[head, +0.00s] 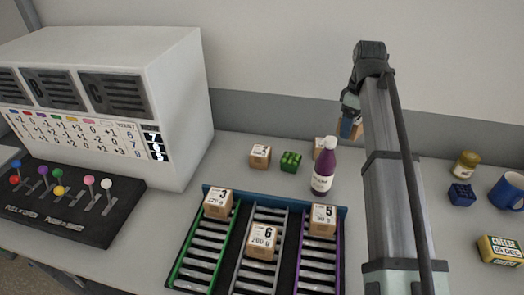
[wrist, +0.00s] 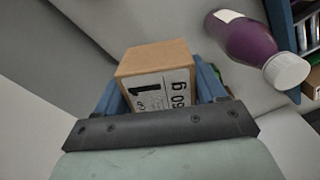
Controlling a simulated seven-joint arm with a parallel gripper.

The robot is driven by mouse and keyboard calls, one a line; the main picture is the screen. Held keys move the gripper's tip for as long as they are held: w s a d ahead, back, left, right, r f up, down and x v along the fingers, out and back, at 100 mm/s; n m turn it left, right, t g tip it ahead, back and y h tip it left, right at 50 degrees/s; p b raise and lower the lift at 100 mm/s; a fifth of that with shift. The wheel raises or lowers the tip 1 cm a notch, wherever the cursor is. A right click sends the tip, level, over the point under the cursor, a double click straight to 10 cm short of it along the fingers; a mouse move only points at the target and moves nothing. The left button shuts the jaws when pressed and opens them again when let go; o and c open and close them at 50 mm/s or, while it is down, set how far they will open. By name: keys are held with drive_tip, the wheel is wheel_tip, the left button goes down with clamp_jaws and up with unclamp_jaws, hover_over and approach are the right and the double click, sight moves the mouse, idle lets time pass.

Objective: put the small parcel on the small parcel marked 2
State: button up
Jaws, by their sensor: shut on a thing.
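My gripper (head: 350,127) is at the back, to the right of the bottle, and is shut on a small brown parcel (wrist: 157,60). In the wrist view this parcel sits between the blue fingers, and its label shows a 1 and a weight that seems to end in 60 g. In the head view only a brown sliver of it shows. A small parcel (head: 260,156) stands on the table left of the green block; its mark is too small to read surely. I cannot tell which is marked 2.
Parcels marked 3 (head: 218,204), 6 (head: 262,241) and 5 (head: 323,220) sit on the roller rack (head: 275,205). A jar (head: 466,164), blue block (head: 461,194), blue mug (head: 508,190) and cheese box (head: 500,250) stand right.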

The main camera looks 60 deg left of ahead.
drive_tip(key=s+a+n, duration=0.3)
drive_tip(key=s+a, duration=0.6)
drive_tip(key=n, duration=0.3)
hover_over(260, 150)
drive_tip(key=shift+d+f, duration=0.1)
drive_tip(key=shift+f, duration=4.55)
drive_tip(key=o, duration=1)
drive_tip(key=shift+f, duration=0.1)
wheel_tip(260, 150, up, 12)
drive_tip(key=shift+r, duration=0.15)
